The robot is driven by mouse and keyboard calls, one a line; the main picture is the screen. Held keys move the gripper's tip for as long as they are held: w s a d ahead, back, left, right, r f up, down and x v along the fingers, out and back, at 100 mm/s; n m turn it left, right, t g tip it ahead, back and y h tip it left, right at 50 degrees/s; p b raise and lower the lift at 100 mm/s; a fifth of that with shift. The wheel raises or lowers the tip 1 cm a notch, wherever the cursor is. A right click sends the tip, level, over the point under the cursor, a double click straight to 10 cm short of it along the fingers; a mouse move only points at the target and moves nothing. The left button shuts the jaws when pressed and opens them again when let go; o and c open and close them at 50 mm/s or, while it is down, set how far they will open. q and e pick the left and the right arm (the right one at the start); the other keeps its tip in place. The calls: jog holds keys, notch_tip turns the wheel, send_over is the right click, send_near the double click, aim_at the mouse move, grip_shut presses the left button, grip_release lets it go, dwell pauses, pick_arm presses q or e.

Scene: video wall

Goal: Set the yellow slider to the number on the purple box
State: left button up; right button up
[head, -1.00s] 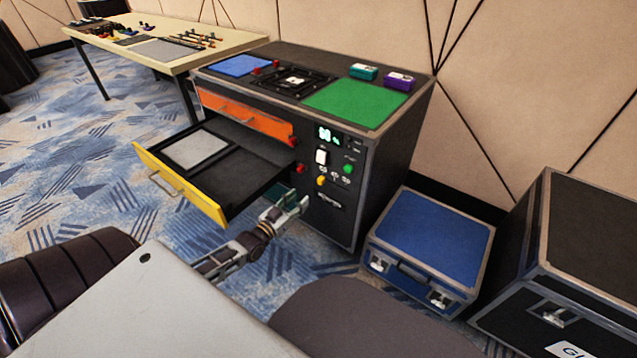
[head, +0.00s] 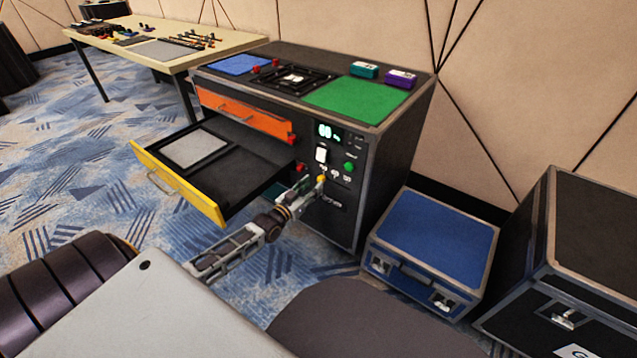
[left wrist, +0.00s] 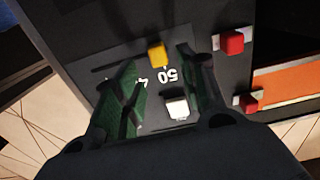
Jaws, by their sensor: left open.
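The purple box (head: 400,79) sits on the back right of the black cabinet's top; its number is too small to read. The yellow slider (head: 321,178) is low on the cabinet's front panel, below a lit green display (head: 328,132) whose digits are blurred. My left gripper (head: 308,190) is at the panel, just left of the slider. In the left wrist view the gripper (left wrist: 155,66) is open, with the yellow knob (left wrist: 157,54) between its fingertips. A "50" mark is beside the knob; another mark is partly hidden by a finger. My right gripper is not in view.
The yellow drawer (head: 180,183) stands open left of my left arm, below the orange drawer (head: 245,112). A white switch (head: 321,154) and green button (head: 349,167) are near the slider. A blue case (head: 432,240) stands on the floor to the right.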

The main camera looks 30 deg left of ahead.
aim_at(319, 179)
pick_arm(q)
jog(key=shift+w+d+b, duration=0.15)
jog(key=shift+w+b, duration=0.65)
jog(key=shift+w, duration=1.45)
jog(key=shift+c, duration=0.5)
grip_shut()
